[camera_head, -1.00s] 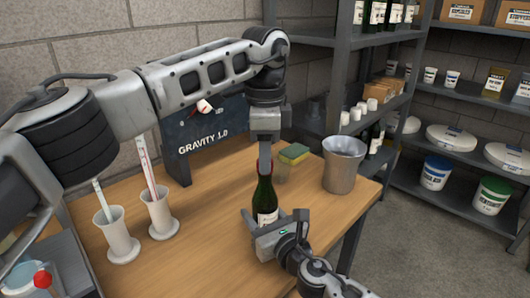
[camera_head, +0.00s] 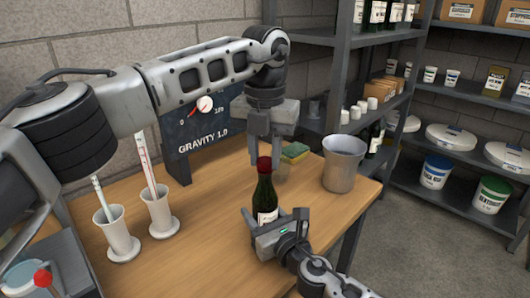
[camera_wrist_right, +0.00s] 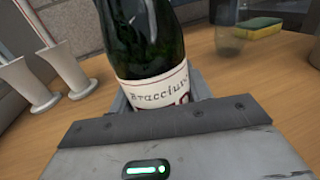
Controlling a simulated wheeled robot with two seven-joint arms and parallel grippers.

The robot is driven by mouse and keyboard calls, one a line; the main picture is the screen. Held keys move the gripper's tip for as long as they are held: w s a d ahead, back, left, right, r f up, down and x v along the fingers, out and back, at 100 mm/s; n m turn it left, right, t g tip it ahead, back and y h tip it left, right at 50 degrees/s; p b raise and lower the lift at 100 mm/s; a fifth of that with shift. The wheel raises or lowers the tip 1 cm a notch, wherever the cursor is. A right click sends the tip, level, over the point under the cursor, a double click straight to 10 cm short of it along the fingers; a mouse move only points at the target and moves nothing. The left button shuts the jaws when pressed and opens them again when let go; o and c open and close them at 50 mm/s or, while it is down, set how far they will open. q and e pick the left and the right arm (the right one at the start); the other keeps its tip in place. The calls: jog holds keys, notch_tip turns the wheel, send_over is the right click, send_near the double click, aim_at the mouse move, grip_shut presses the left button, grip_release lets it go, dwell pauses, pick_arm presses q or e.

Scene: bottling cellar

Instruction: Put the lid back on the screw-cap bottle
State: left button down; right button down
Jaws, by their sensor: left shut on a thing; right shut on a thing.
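The screw-cap bottle (camera_head: 265,195) is dark green glass with a pale label and stands upright on the wooden table. Its red lid (camera_head: 264,163) sits at the top of the neck; how tightly it is seated cannot be seen. My left gripper (camera_head: 265,162) points down from above, its fingers on either side of the lid, shut on it. My right gripper (camera_head: 272,222) is shut on the bottle's lower body from the front. In the right wrist view the bottle (camera_wrist_right: 148,45) stands just beyond the gripper's plate, its label partly hidden and its top out of frame.
Two white cylinder stands (camera_head: 160,215) with tubes stand left on the table (camera_head: 195,260). A dark "GRAVITY 1.0" board (camera_head: 200,135) stands behind. A metal bucket (camera_head: 342,165) and a yellow-green sponge (camera_head: 294,152) are to the right. Loaded shelves (camera_head: 450,155) stand beyond.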

pick_arm(q)
jog(key=m, duration=1.5)
jog(key=shift+m, duration=0.3)
jog(key=m, duration=0.4)
jog(key=shift+m, duration=0.3)
jog(key=m, duration=0.5)
jog(key=shift+f+m, duration=0.1)
jog(key=shift+m, duration=0.2)
jog(key=c, duration=1)
grip_release()
jog(key=shift+c, duration=0.2)
notch_tip(320, 180, up, 12)
